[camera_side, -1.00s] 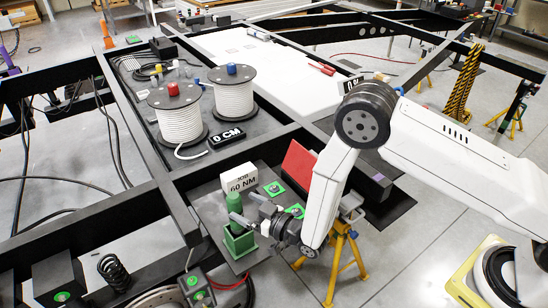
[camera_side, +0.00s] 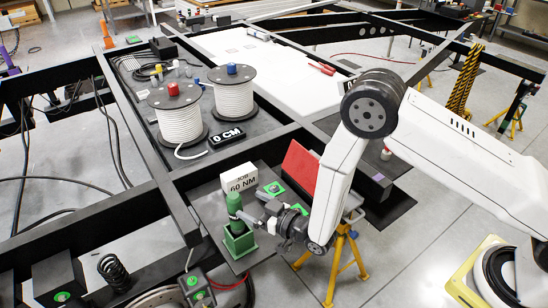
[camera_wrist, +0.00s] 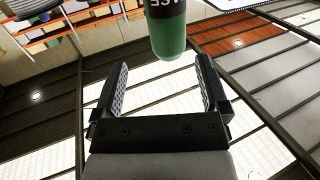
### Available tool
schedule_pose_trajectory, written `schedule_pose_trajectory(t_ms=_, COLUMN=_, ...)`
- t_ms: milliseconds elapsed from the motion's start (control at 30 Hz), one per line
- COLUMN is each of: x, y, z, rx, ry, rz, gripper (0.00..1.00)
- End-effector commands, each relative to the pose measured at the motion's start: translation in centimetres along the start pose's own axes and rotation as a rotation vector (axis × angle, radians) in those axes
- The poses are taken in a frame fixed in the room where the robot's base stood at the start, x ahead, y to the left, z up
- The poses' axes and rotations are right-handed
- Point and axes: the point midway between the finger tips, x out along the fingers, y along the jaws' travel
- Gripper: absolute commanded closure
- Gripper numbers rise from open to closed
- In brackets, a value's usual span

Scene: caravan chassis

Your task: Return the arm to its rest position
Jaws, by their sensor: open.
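My gripper (camera_side: 257,208) is at the end of my white arm, at the lower middle of the side view. Its fingers are open and empty, just to the right of a green bottle (camera_side: 234,205). The bottle stands upright in a green square holder (camera_side: 239,242). In the wrist view my gripper (camera_wrist: 160,75) shows two spread dark fingers with free space between them. The green bottle (camera_wrist: 167,38), with a dark lettered band, is ahead of the fingertips; its upper part is cut off by the frame.
A white "60 NM" block (camera_side: 239,178), a red panel (camera_side: 299,166) and a green-marked fitting (camera_side: 273,188) are close to my gripper. Two cable spools (camera_side: 179,120) stand behind on the black chassis (camera_side: 172,205). A yellow stand (camera_side: 341,255) is below my forearm.

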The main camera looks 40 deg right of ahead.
Motion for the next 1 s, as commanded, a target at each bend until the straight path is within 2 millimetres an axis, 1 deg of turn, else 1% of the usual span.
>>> schedule_pose_trajectory(t_ms=133, x=0.3, y=1.4, z=-1.1, rx=0.004, ry=-0.073, rz=0.025, gripper=0.05)
schedule_pose_trajectory(t_ms=300, x=0.1, y=3.4, z=-2.4, rx=0.013, ry=-0.189, rz=0.059, gripper=0.05)
schedule_pose_trajectory(t_ms=467, x=-0.8, y=5.4, z=-3.6, rx=0.026, ry=-0.311, rz=0.093, gripper=0.05)
schedule_pose_trajectory(t_ms=567, x=-1.8, y=6.7, z=-4.5, rx=0.037, ry=-0.392, rz=0.116, gripper=0.05)
schedule_pose_trajectory(t_ms=767, x=-4.8, y=9.1, z=-6.0, rx=0.064, ry=-0.567, rz=0.161, gripper=0.05)
schedule_pose_trajectory(t_ms=867, x=-6.7, y=10.1, z=-6.8, rx=0.081, ry=-0.654, rz=0.183, gripper=0.05)
schedule_pose_trajectory(t_ms=1000, x=-9.8, y=11.3, z=-7.7, rx=0.109, ry=-0.777, rz=0.213, gripper=0.05)
